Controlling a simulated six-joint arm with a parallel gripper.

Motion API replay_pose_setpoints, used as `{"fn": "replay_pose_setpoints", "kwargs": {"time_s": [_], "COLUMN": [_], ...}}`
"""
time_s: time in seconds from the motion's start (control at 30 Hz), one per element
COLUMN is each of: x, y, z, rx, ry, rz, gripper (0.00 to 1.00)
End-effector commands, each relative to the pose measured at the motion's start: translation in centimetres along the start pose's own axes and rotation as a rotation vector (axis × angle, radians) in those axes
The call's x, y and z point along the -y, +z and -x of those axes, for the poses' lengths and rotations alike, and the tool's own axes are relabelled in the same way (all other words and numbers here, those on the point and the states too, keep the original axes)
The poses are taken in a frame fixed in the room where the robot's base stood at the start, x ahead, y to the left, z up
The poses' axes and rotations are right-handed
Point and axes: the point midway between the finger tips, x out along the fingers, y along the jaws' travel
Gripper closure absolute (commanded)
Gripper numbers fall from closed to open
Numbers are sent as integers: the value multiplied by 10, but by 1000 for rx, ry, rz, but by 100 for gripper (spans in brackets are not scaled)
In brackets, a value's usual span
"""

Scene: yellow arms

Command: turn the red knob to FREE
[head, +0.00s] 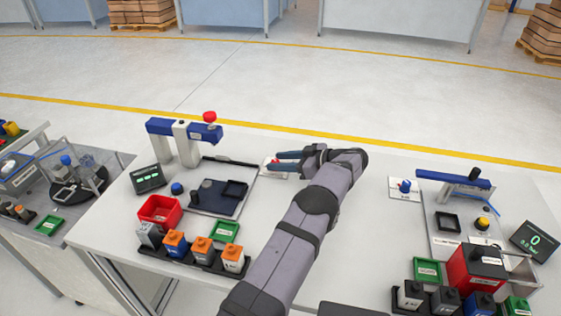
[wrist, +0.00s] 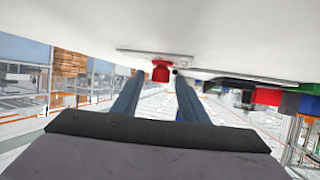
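The red knob (wrist: 160,73) sits on a small light plate (wrist: 143,54) fixed on the white table, and appears upside down in the wrist view. In the head view only a bit of red (head: 267,161) shows on that plate, mostly hidden by my gripper (head: 278,161). My gripper is low over the table, pointing left in the head view. In the wrist view its two blue fingers (wrist: 156,92) are apart, with the knob ahead of the gap between them. Nothing is held. I cannot read the knob's marks or its setting.
A blue and white press with a red top (head: 210,117) stands to the left. A red bin (head: 160,210) and several blocks are at the front left. A second station with a red box (head: 476,268) is at the right. The table around the knob is mostly clear.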

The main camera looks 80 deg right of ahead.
Motion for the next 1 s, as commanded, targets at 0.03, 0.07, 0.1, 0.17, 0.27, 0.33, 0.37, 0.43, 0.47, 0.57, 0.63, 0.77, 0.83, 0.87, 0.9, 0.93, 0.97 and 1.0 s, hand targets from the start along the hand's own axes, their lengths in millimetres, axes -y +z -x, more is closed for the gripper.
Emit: {"fn": "replay_pose_setpoints", "kwargs": {"time_s": [0.03,0.07,0.1,0.17,0.27,0.33,0.37,0.43,0.47,0.57,0.63,0.77,0.83,0.87,0.9,0.93,0.97,1.0], "x": [0,0,0,0,-1,0,-1,-1,-1,0,-1,0,0,0,0,0,0,0], "y": [1,1,1,2,2,2,2,2,2,2,1,0,0,0,0,0,0,0], "z": [1,1,3,7,17,27,32,41,46,58,64,72,73,73,74,74,73,73], "rx": [1,1,1,1,1,0,0,0,0,0,0,-1,0,0,0,0,0,0], "ry": [0,1,1,1,3,3,4,3,3,2,2,0,0,0,0,0,0,0], "rz": [-1,-1,-1,-1,0,0,1,1,1,1,1,0,0,0,0,0,0,0], "gripper": [60,60,60,60,60,60,60,60,60,60,60,60,60,60,60,60,60,60]}}
